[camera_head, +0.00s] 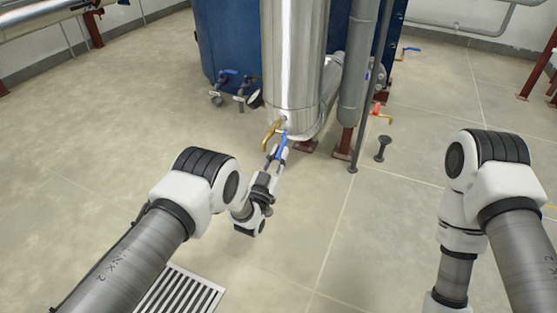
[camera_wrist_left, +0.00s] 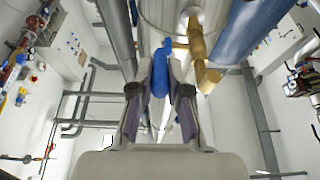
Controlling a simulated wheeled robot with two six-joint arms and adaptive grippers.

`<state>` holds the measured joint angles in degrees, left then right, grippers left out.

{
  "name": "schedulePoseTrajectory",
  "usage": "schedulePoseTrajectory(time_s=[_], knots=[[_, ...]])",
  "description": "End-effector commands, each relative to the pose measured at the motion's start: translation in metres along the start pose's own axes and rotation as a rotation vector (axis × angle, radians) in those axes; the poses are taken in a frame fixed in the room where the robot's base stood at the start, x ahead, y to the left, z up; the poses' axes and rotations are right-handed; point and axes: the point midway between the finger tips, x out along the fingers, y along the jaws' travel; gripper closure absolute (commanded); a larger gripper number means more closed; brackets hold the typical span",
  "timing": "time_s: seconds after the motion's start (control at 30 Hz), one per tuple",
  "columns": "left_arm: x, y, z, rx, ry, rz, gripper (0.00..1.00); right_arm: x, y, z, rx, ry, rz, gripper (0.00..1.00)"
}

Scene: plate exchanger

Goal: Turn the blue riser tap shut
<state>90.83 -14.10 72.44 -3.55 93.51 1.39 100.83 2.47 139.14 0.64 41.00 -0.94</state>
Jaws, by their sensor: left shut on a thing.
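The blue tap handle (camera_head: 282,143) is at the foot of the silver riser pipe (camera_head: 291,70), by a brass spout (camera_head: 271,133). My left gripper (camera_head: 279,153) is at the handle, shut on it. In the left wrist view the blue handle (camera_wrist_left: 160,73) stands between the two fingers of my left gripper (camera_wrist_left: 160,95), with the brass pipe (camera_wrist_left: 197,55) just to its right. My right arm shows at the right of the head view, but its gripper is out of view.
A big blue tank (camera_head: 228,50) stands behind the riser, with small blue-handled valves (camera_head: 229,75) low on its front. A red-handled valve (camera_head: 378,111) and a dark floor post (camera_head: 382,147) are to the right. A floor grate (camera_head: 182,292) lies at the front. Open floor lies left and right.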

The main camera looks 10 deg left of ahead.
Motion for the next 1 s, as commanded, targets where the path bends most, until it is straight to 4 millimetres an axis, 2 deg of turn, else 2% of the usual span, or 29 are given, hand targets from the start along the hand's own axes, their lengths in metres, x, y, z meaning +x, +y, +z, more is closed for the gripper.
schedulePoseTrajectory(time_s=[0.03,0.2,0.5,0.9,0.93,1.0], knots=[[-0.003,0.000,0.010,0.000,0.033,-0.001,1.00,0.013,0.000,-0.002,-0.002,0.006,0.001,0.60],[-0.002,0.000,0.014,-0.001,0.136,-0.001,1.00,0.022,0.000,-0.006,-0.008,0.019,0.002,0.60],[0.000,0.000,0.019,-0.001,0.229,0.000,1.00,0.025,0.000,-0.007,-0.012,0.024,0.003,0.60],[0.001,0.000,0.019,-0.001,0.238,0.000,1.00,0.025,0.000,-0.007,-0.012,0.024,0.003,0.60],[0.001,0.000,0.019,-0.001,0.238,0.000,1.00,0.025,0.000,-0.007,-0.012,0.024,0.003,0.64],[0.001,0.000,0.019,-0.001,0.238,0.000,1.00,0.025,0.000,-0.008,-0.019,0.028,0.003,0.88]])
